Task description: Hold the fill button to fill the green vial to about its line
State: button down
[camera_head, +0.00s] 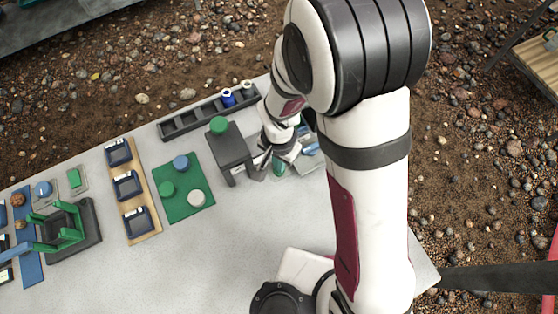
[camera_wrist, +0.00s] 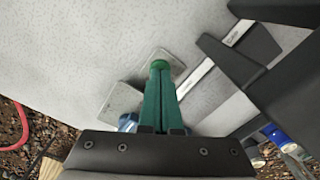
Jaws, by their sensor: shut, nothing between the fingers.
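My gripper (camera_wrist: 160,80) is shut and empty, its green fingers side by side. In the wrist view the fingertips are at a round green button (camera_wrist: 160,64) on a small grey plate (camera_wrist: 178,66). They overlap its near edge; I cannot tell whether they press it. In the head view my gripper (camera_head: 279,168) is low over the table, right of the dark dispenser (camera_head: 231,150). The dispenser also shows in the wrist view (camera_wrist: 232,62), with a white labelled strip (camera_wrist: 222,50) beside it. I cannot make out the green vial or its line.
A dark rack (camera_head: 190,122) with a few vials (camera_head: 228,98) stands behind the dispenser. A green mat (camera_head: 186,212) with three round caps and a wooden board (camera_head: 144,220) with dark trays lie left. A second plate (camera_wrist: 122,102) with something blue is beside my fingers. The front table is clear.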

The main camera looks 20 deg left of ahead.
jog(key=shift+f, duration=0.45)
dwell(0.6)
jog(key=shift+r, duration=0.1)
dwell(2.2)
jog(key=shift+r, duration=1.05)
notch_tip(320, 180, up, 7)
notch_tip(320, 180, down, 8)
jog(key=shift+f, duration=0.2)
